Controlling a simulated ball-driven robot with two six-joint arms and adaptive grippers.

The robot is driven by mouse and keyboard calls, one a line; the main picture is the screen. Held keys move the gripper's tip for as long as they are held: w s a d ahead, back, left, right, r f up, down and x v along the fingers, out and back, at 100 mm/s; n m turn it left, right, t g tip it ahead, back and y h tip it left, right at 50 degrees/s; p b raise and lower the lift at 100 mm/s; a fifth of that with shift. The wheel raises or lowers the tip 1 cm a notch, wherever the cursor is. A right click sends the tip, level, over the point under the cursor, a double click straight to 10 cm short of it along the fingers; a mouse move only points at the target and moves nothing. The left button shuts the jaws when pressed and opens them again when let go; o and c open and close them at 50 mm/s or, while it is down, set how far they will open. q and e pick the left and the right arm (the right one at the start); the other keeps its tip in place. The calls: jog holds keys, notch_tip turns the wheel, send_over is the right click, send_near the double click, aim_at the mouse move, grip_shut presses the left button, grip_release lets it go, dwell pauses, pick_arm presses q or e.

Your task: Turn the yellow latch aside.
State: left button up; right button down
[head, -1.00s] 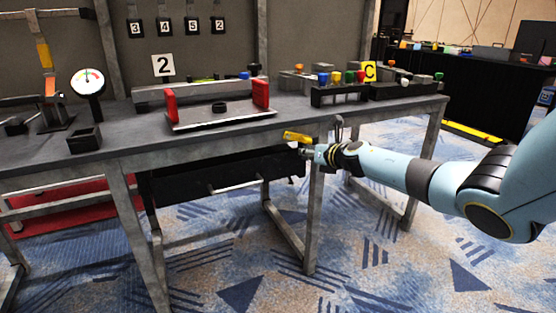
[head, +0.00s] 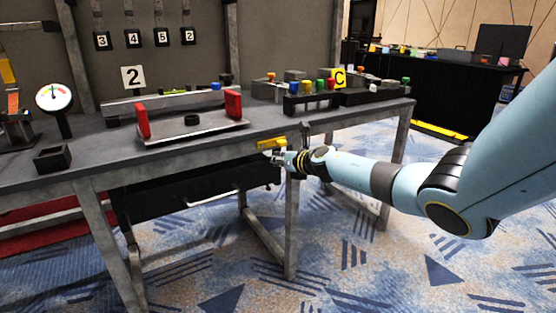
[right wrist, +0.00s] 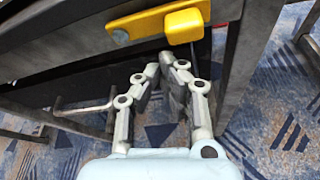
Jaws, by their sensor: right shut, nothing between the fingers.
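The yellow latch (head: 272,143) is on the front of the workbench, just under the top edge, above the right end of a black drawer. Its bar lies roughly along the bench edge. In the right wrist view the latch (right wrist: 150,22) crosses the top, with a pivot screw at its left and a raised block at its right. My right gripper (head: 274,156) is just below the latch. In the right wrist view its fingertips (right wrist: 166,62) are together and empty, apart from the latch in the picture. My left gripper is not in view.
The black drawer (head: 165,197) has a bar handle and sits under the bench. A bench leg (head: 291,225) stands just right of my gripper. A tray with red ends (head: 190,133) and a block rack (head: 311,101) stand on top. The floor in front is open.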

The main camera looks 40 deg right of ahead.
notch_tip(320, 180, down, 4)
jog(key=b, duration=0.4)
pick_arm(q)
jog(key=p, duration=0.2)
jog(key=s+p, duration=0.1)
jog(key=p, duration=0.1)
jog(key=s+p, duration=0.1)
jog(key=p, duration=0.1)
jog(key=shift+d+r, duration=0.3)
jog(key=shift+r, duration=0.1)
pick_arm(e)
jog(key=a+v, duration=0.1)
jog(key=v, duration=0.9)
